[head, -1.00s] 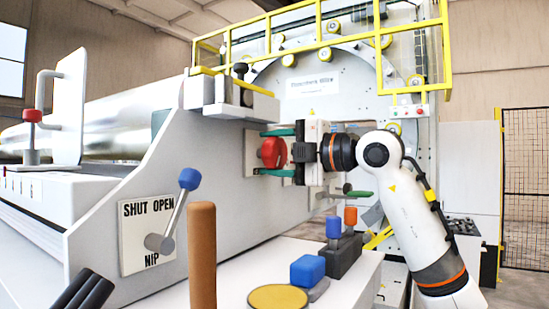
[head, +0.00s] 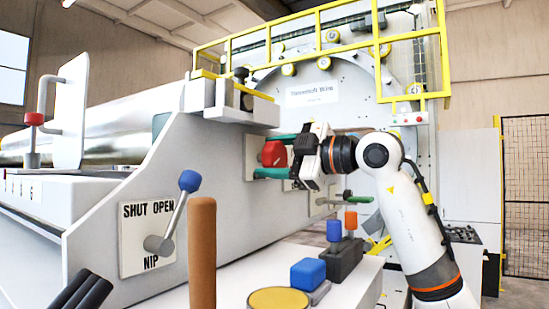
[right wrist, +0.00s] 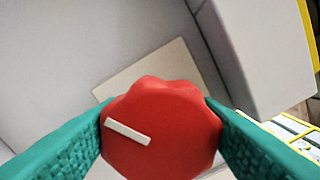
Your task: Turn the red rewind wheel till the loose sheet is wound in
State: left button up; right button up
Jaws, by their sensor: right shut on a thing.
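The red rewind wheel (head: 274,154) is a lobed knob on the grey side wall of the machine. My right gripper (head: 267,156) is shut on it, with one green finger above and one below. In the right wrist view the red wheel (right wrist: 170,115) sits between the two green finger pads, and its white pointer mark (right wrist: 127,131) slants at its left side. A silver roll (head: 105,125) lies behind the wall at the left. I cannot make out a loose sheet.
A blue-knobbed lever (head: 189,181) stands on a SHUT/OPEN NIP plate (head: 135,255). A brown post (head: 202,255), a yellow-topped disc (head: 278,299) and blue and orange knobs stand on the front ledge. A yellow railing (head: 310,35) runs above my right arm.

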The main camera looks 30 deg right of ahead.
dwell(0.3)
jog(key=o, duration=1)
jog(key=b+v, duration=0.3)
jog(key=v, duration=0.9)
jog(key=shift+d, duration=0.1)
